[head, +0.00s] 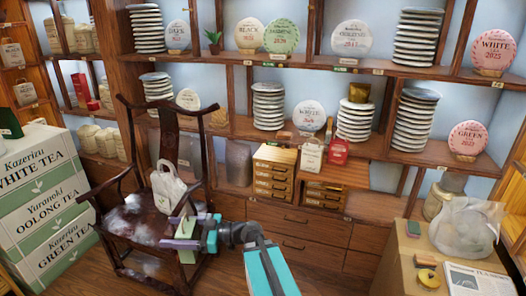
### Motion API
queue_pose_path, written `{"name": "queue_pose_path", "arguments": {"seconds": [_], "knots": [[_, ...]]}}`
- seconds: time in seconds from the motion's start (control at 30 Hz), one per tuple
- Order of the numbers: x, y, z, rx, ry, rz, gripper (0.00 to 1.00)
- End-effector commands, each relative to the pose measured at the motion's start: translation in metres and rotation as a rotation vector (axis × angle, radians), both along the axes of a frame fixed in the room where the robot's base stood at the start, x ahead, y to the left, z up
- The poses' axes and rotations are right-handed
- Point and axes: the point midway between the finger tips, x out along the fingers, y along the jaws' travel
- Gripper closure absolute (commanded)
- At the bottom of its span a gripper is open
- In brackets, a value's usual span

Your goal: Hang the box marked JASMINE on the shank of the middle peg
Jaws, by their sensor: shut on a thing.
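My gripper (182,233), with purple and teal parts, is in front of the dark wooden chair. It is shut on a small pale green thing (185,229), mostly hidden by the fingers; I cannot read any marking on it. A white bag with handles (166,188) stands on the chair seat just behind and above the gripper in the picture. A small white box with a handle (312,155) and a red one (338,152) stand on the counter; their lettering is too small to read. I cannot make out the middle peg.
The dark chair (135,208) has raised arms and a tall back around the gripper. Large tea cartons (38,205) are stacked at the left. Shelves hold stacked and displayed tea cakes. Small drawers (273,180) sit on the counter. A carton (415,250) with newspaper stands at the right.

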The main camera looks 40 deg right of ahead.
Motion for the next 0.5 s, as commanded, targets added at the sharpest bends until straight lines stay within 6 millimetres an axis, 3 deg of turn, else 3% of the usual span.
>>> {"name": "queue_pose_path", "arguments": {"seconds": [0.27, 0.5], "knots": [[0.018, -0.036, 0.008, 0.000, -0.002, -0.110, 0.55], [0.043, -0.109, 0.023, 0.000, -0.001, -0.318, 0.55]]}}
